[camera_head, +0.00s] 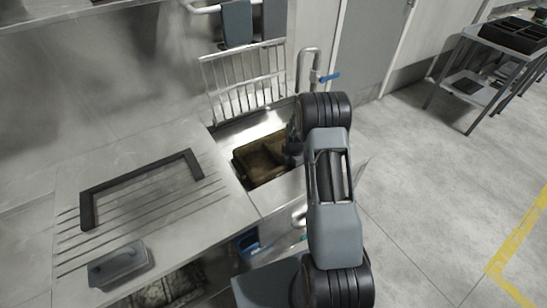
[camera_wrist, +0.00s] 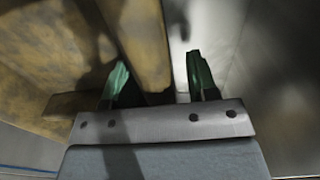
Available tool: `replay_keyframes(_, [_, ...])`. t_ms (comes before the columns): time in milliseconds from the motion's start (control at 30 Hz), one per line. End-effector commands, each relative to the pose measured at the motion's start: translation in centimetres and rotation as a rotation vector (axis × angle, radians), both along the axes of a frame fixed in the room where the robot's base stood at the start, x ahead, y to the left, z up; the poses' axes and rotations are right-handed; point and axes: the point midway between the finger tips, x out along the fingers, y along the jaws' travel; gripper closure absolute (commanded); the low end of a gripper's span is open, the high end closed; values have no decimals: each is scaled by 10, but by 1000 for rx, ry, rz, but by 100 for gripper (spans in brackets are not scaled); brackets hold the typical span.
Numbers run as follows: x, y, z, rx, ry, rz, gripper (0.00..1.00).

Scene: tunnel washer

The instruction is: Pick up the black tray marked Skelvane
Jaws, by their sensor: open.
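A compartmented tray (camera_head: 258,160), dark and stained brown, sits in the sink in the head view. In the wrist view its yellow-brown wall (camera_wrist: 143,40) fills the upper middle. My gripper (camera_wrist: 160,78) is open, with one green finger on each side of this wall; I cannot tell whether they touch it. In the head view my gripper (camera_head: 292,148) is at the tray's right end, mostly hidden by my arm. A black compartmented tray (camera_head: 515,35) stands on a rack at the far right. No Skelvane marking is readable on either tray.
The steel sink (camera_head: 228,133) walls closely surround the tray. A wire rack (camera_head: 245,82) and a blue-handled tap (camera_head: 328,77) stand behind it. A black frame (camera_head: 85,212) and a grey container (camera_head: 118,265) lie on the drainboard. The floor at right is clear.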

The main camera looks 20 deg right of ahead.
Motion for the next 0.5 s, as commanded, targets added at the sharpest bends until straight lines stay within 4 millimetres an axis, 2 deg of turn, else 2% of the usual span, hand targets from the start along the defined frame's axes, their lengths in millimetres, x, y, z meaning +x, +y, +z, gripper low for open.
replay_keyframes(233, [0, 0, -1, 0, 0, 0, 47])
replay_keyframes(500, [0, 0, -1, 0, 0, 0, 72])
